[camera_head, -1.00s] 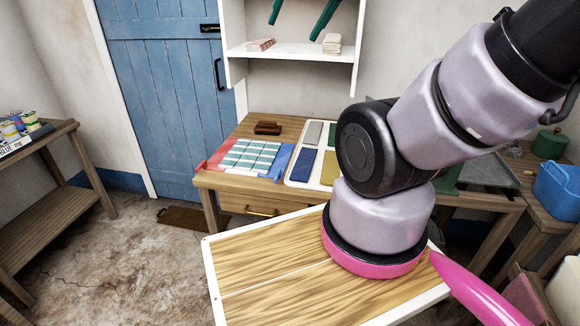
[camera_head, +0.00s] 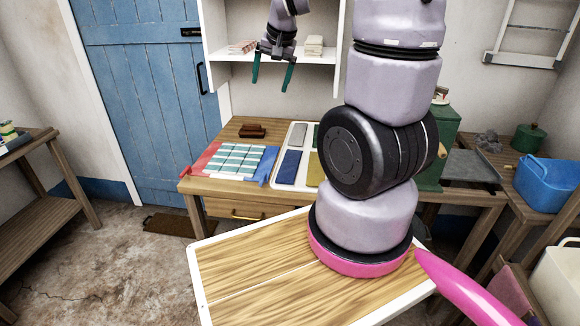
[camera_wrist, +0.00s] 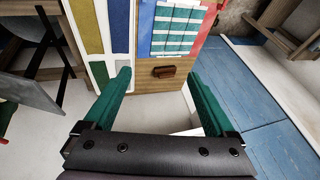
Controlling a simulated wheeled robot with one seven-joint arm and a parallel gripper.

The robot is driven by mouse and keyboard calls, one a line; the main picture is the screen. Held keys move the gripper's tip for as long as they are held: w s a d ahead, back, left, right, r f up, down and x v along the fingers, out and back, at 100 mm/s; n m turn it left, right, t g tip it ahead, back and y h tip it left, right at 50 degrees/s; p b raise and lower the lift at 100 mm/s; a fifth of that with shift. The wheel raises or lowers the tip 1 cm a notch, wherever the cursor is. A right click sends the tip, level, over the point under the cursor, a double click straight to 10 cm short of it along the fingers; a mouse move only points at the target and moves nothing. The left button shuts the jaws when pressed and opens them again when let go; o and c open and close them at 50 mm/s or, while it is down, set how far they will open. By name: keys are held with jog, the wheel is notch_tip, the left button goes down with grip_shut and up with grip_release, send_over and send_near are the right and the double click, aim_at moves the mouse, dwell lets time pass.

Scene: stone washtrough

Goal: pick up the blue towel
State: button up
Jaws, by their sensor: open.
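The blue towel (camera_head: 289,167) lies flat as a dark blue rectangle on a white tray (camera_head: 276,186) on the wooden table. It also shows in the wrist view (camera_wrist: 119,25) at the upper left, beside a yellow one and above a grey one. My gripper (camera_head: 272,80) has two green fingers, spread apart and empty. It is up in front of the white wall shelf, well above and behind the towel. In the wrist view my gripper (camera_wrist: 160,73) has nothing between its fingers, and the towel lies beyond the left fingertip.
A red-and-blue-edged board with pale and teal stripes (camera_head: 240,158) lies left of the tray. A brown block (camera_head: 252,131) sits behind it. The white shelf (camera_head: 300,59) hangs close to my gripper. A green canister (camera_head: 445,120) and blue tub (camera_head: 545,183) stand at right.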

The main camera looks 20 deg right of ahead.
jog(key=w+d+f+g+h, duration=0.1)
jog(key=w+d+f, duration=0.1)
jog(key=f, duration=0.4)
jog(key=w+d+f, duration=0.1)
jog(key=w+f, duration=0.1)
jog(key=f, duration=0.4)
jog(key=h, duration=0.2)
send_near(290, 162)
jog(key=shift+w+d+f+m+g, duration=0.15)
jog(key=shift+w+d+f, duration=0.1)
jog(key=shift+f, duration=0.3)
jog(key=shift+w+d+f+m+g, duration=0.15)
jog(key=shift+w+f, duration=0.15)
jog(key=shift+f, duration=0.3)
jog(key=shift+x, duration=3)
jog(key=shift+a, duration=0.15)
jog(key=c, duration=1.4)
jog(key=shift+r, duration=0.1)
